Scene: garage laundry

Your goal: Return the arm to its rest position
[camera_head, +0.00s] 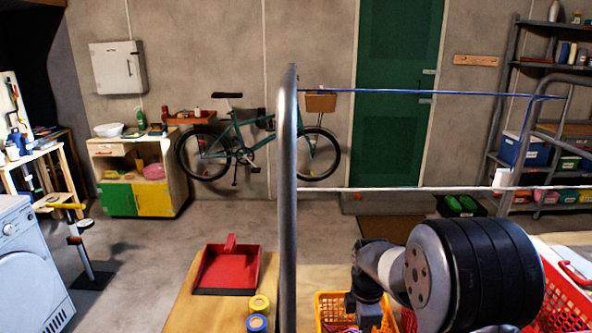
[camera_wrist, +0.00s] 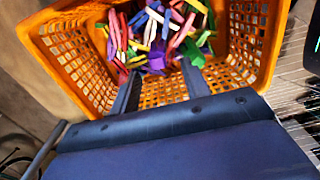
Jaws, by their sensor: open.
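My arm reaches in from the right in the head view, with a dark, thick joint in front. My gripper (camera_wrist: 160,82) shows in the wrist view with its two dark fingers apart and nothing between them. It points into an orange basket (camera_wrist: 75,62) that holds several coloured clothes pegs (camera_wrist: 160,35). The fingertips are over or inside the near side of the basket; I cannot tell how deep. In the head view the orange basket (camera_head: 327,299) is partly hidden behind my arm and gripper.
A red dustpan (camera_head: 229,270) and yellow and blue rolls (camera_head: 258,312) lie on the wooden table (camera_head: 185,312). A metal rail (camera_head: 287,190) stands in front of me with lines running right. A red basket (camera_head: 566,300) is at the right.

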